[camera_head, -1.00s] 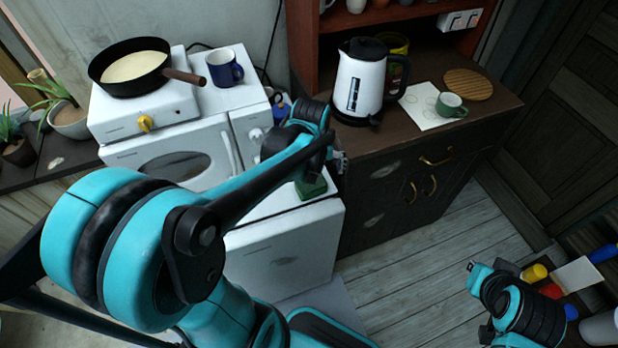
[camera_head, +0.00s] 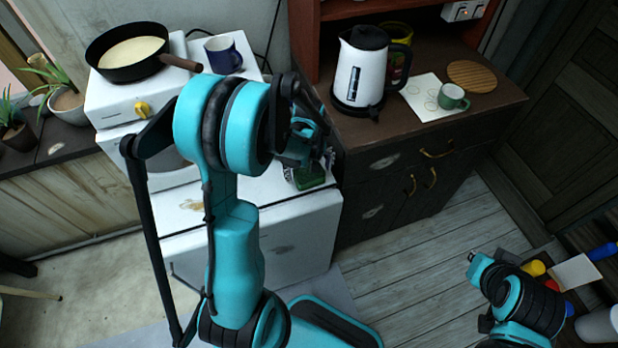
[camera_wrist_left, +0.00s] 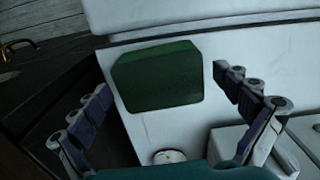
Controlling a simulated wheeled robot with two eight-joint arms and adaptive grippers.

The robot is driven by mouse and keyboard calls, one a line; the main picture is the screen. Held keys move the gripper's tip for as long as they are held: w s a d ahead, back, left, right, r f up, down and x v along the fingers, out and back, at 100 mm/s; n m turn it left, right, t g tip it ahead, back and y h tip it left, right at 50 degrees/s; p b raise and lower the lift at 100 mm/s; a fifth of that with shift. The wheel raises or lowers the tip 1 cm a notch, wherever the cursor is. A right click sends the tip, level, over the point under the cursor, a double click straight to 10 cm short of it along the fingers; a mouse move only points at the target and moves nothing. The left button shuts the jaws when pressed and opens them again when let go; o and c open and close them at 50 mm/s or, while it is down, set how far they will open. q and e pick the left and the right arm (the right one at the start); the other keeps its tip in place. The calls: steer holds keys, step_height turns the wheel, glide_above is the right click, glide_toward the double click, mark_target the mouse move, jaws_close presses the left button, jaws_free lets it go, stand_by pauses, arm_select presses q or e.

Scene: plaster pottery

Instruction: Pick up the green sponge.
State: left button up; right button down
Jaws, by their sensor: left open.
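The green sponge (camera_head: 311,178) lies on the white surface of the low cabinet, near its right edge. It shows as a dark green block in the left wrist view (camera_wrist_left: 158,76). My left gripper (camera_head: 310,166) is over the sponge and partly hides it in the head view. In the left wrist view, its open fingers (camera_wrist_left: 162,82) stand apart, one to each side of the sponge, with visible gaps. The sponge rests on the surface and is not gripped. Part of my right arm shows at the lower right of the head view, but I cannot make out its gripper.
A white kettle (camera_head: 359,72), a green mug (camera_head: 452,97) and a round wooden board (camera_head: 472,75) stand on the dark cabinet (camera_head: 420,128) to the right. A pan (camera_head: 128,52) and a blue mug (camera_head: 223,55) stand at the back left. The floor in front is clear.

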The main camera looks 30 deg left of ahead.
arm_select(q)
steer(key=c, duration=0.8)
steer(key=shift+r, duration=0.1)
steer(key=shift+r, duration=0.25)
step_height(320, 180, up, 4)
steer(key=shift+s+d+r+p, duration=0.1)
steer(key=shift+d+p, duration=0.05)
steer(key=shift+p, duration=0.95)
steer(key=s+d+r+p, duration=0.1)
steer(key=s+d+r, duration=0.1)
steer(key=s+d+r+p, duration=0.1)
steer(key=s+d+r, duration=0.1)
steer(key=s+d, duration=0.1)
steer(key=s+d+r+p, duration=0.1)
steer(key=s+d+r, duration=0.1)
steer(key=s+d, duration=0.1)
